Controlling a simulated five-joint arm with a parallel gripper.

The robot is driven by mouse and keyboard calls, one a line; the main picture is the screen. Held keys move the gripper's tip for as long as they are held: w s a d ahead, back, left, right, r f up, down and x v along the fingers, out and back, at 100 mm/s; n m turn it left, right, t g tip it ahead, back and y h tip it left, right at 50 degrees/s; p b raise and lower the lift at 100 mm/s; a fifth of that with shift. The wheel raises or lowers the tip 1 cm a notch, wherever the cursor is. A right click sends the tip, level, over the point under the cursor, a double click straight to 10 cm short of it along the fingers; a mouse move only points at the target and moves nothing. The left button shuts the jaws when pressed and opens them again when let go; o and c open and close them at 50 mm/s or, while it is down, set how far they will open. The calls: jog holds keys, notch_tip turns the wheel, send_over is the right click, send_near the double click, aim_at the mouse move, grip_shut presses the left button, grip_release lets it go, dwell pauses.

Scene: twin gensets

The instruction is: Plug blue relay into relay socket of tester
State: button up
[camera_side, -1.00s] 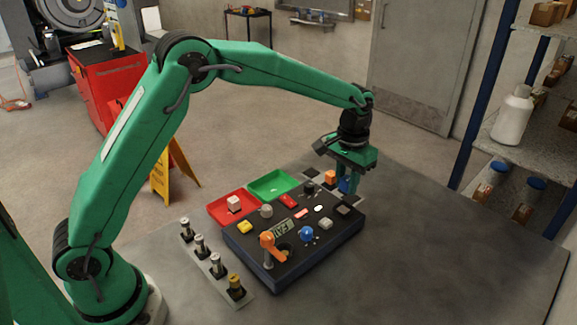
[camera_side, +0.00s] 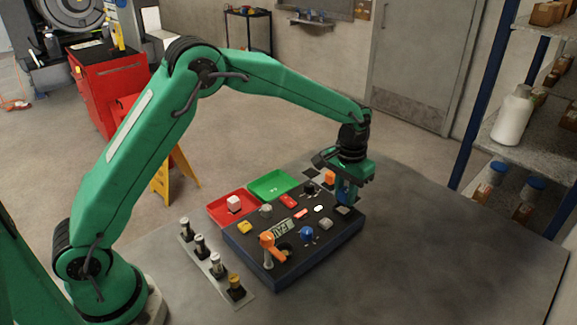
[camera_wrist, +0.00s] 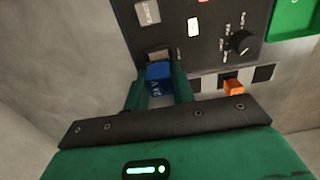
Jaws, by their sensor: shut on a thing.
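My gripper (camera_side: 346,194) is shut on the blue relay (camera_side: 343,187). In the wrist view the relay (camera_wrist: 158,78) sits between the two green fingers (camera_wrist: 159,92), with a "24V" label on it. The tester (camera_side: 272,262) is a dark box with several buttons and knobs. Its square grey relay socket (camera_wrist: 157,54) shows just beyond the relay in the wrist view, partly hidden by it. In the side view the socket (camera_side: 343,211) lies just below the fingertips at the tester's right end. I cannot tell whether the relay touches it.
An orange relay (camera_wrist: 233,87) stands in a strip with dark squares beside the tester. A red tray (camera_side: 218,213) and a green tray (camera_side: 272,185) lie behind the tester. A holder with several cylindrical parts (camera_side: 216,263) stands at the left. The table (camera_side: 440,240) right of the tester is clear.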

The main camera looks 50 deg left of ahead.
jog(key=shift+f, duration=1.05)
dwell(2.6)
jog(key=o, duration=1.1)
jog(key=shift+f, duration=0.1)
jog(key=shift+c, duration=0.2)
jog(key=shift+a, duration=0.1)
jog(key=shift+s+f, duration=0.15)
jog(key=shift+c, duration=0.2)
jog(key=shift+a, duration=0.1)
